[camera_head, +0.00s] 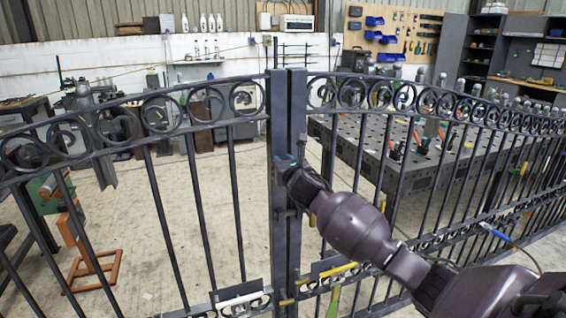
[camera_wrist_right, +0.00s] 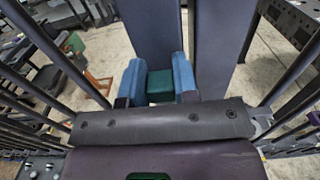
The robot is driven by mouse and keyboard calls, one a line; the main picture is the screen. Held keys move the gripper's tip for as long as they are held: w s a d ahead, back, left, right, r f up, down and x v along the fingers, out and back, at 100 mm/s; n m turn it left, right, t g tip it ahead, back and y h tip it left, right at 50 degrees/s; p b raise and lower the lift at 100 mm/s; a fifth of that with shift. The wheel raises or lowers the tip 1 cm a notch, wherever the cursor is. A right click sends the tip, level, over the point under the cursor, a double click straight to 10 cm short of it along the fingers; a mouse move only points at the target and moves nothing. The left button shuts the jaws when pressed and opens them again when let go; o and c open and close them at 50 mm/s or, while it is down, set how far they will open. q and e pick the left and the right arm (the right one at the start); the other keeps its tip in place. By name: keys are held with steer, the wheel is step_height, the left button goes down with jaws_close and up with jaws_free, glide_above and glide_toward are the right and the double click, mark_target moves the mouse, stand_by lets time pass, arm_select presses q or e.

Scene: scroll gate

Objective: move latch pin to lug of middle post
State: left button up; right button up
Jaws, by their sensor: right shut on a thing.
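Two dark upright posts stand side by side where the gate leaves meet, a left one (camera_head: 279,115) and a right one (camera_head: 297,105). In the wrist view they show as a left post (camera_wrist_right: 150,30) and a right post (camera_wrist_right: 218,45). My right gripper (camera_head: 285,162) is at these posts, about mid-height. Its blue fingers (camera_wrist_right: 159,82) are shut on a green piece (camera_wrist_right: 160,88) in front of the left post. I cannot tell whether this piece is the latch pin or whether it touches the post. My left gripper is not in view.
The left gate leaf (camera_head: 160,185) and right gate leaf (camera_head: 480,115) have bars and scroll rings. A perforated table (camera_head: 425,160) and an orange stand (camera_head: 95,262) are behind the gate.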

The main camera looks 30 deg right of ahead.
steer(key=shift+f+b, duration=0.35)
steer(key=shift+f, duration=0.75)
stand_by(0.7)
steer(key=o, duration=1.1)
steer(key=shift+c, duration=0.2)
steer(key=shift+s, duration=0.1)
steer(key=v, duration=1)
steer(key=shift+s+p, duration=0.35)
